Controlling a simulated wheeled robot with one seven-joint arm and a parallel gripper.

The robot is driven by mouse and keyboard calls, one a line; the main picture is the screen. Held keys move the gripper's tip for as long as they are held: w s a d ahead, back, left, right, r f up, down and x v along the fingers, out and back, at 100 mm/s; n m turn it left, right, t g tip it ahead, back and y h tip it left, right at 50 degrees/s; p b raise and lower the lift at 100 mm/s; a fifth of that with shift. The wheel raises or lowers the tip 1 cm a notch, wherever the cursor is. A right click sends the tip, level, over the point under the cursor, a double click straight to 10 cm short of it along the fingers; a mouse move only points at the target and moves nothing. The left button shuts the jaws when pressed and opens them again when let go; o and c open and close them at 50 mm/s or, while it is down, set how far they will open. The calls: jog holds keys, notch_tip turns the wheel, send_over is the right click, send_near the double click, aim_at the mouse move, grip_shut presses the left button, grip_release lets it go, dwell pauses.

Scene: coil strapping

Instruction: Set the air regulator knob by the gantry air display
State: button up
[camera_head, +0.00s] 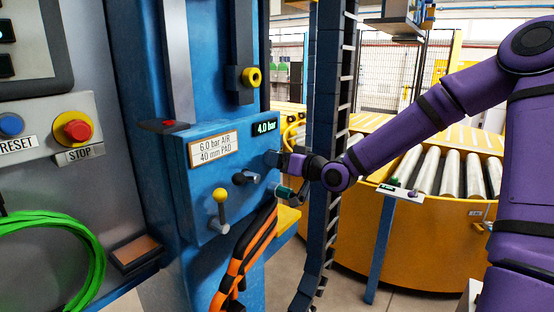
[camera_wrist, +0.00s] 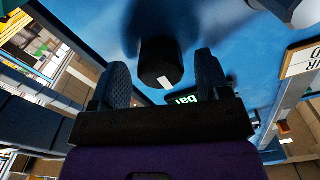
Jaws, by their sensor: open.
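The gantry air display (camera_head: 265,127) on the blue panel reads 4.0 bar in green. A sign (camera_head: 214,148) to its left reads 6.0 bar AIR, 40 mm PAD. My gripper (camera_head: 276,159) is at the panel, just below the display. In the wrist view, the air regulator knob (camera_wrist: 160,62) is a black cylinder with a white mark on its rim. My open gripper (camera_wrist: 161,78) has one finger on each side of it, with gaps visible on both sides. The display (camera_wrist: 187,99) shows partly behind the right finger. I cannot make out the knob in the head view.
A yellow-balled lever (camera_head: 220,197) and a dark fitting (camera_head: 244,177) stick out below the sign. Orange hoses (camera_head: 247,250) hang under my gripper. A dark cable chain (camera_head: 333,100) runs vertically behind my wrist. A roller conveyor (camera_head: 430,170) stands at right.

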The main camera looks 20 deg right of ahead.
jog(key=shift+w+a, duration=0.25)
jog(key=shift+w, duration=0.05)
jog(key=c, duration=0.9)
jog(key=shift+m, duration=0.3)
